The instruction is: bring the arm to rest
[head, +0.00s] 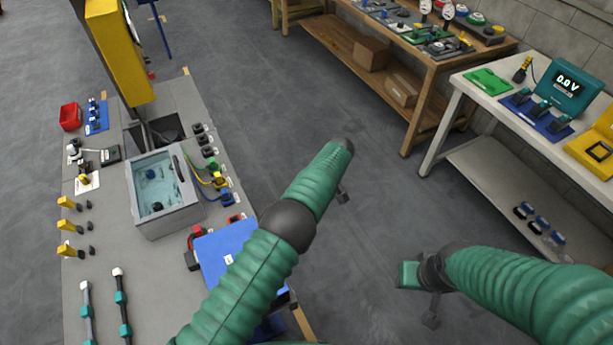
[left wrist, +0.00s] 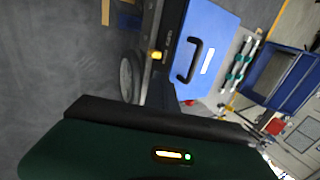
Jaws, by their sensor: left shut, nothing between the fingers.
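My left arm, green with dark joints, reaches up through the middle of the head view, over the aisle right of the grey workbench (head: 110,240). Only a small dark part of my left gripper (head: 343,194) shows below the arm's end; it is shut and empty, apart from any object. My right arm comes in from the right, over open floor. A dark part of my right gripper (head: 431,318) hangs below its wrist, touching nothing; its finger opening cannot be made out.
A blue case (head: 225,255) lies at the workbench's right edge, close to my left arm; it also shows in the left wrist view (left wrist: 203,55). A tank (head: 165,190) stands on this bench. A wooden bench (head: 435,75) and a white table (head: 445,130) stand at upper right. Floor between is clear.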

